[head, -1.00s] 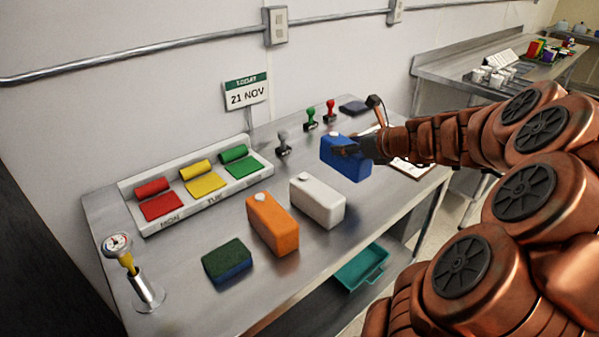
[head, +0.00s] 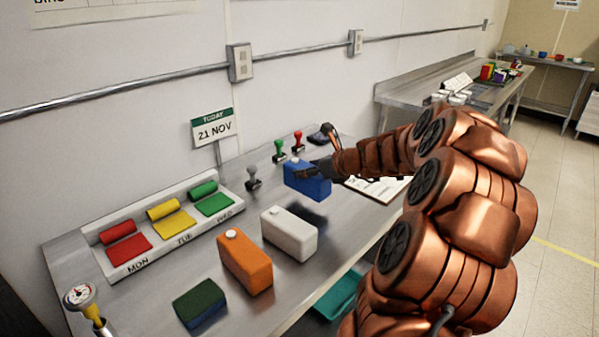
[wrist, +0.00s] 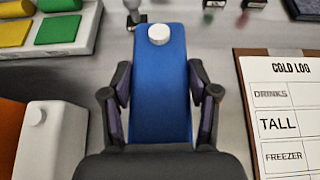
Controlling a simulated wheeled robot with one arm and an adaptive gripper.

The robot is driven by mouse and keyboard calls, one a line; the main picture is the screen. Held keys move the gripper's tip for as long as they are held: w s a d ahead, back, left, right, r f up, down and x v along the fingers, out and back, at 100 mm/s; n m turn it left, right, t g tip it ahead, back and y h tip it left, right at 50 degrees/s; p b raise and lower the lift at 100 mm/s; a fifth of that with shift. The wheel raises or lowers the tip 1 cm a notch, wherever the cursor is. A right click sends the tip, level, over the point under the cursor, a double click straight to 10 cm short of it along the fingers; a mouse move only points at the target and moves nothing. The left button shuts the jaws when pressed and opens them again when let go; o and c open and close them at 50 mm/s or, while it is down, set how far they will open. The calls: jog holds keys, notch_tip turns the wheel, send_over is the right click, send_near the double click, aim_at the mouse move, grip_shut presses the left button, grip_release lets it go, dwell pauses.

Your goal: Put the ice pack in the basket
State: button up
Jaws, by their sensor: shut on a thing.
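The ice pack is a blue block with a white cap (head: 308,181). My gripper (head: 312,170) is shut on it and holds it above the steel table, with a dark shadow on the table below and to the right. In the wrist view the blue ice pack (wrist: 162,90) stands between my two fingers (wrist: 161,105), its white cap toward the far end. A teal bin (head: 342,294), possibly the basket, is low under the table's front edge, partly hidden by my arm.
A white block (head: 289,234) and an orange block (head: 245,263) stand on the table (head: 185,272), with a green and blue sponge (head: 200,303) nearby. Stamps (head: 279,151) stand behind. A clipboard (wrist: 285,120) lies right of the ice pack. A gauge (head: 80,296) stands front left.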

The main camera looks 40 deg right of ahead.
aim_at(302, 161)
jog(key=w, duration=0.3)
jog(key=w+d, duration=0.1)
jog(key=w, duration=0.1)
jog(key=shift+w+f, duration=0.15)
jog(key=shift+f, duration=1.8)
jog(key=shift+f, duration=0.15)
jog(key=o, duration=1.5)
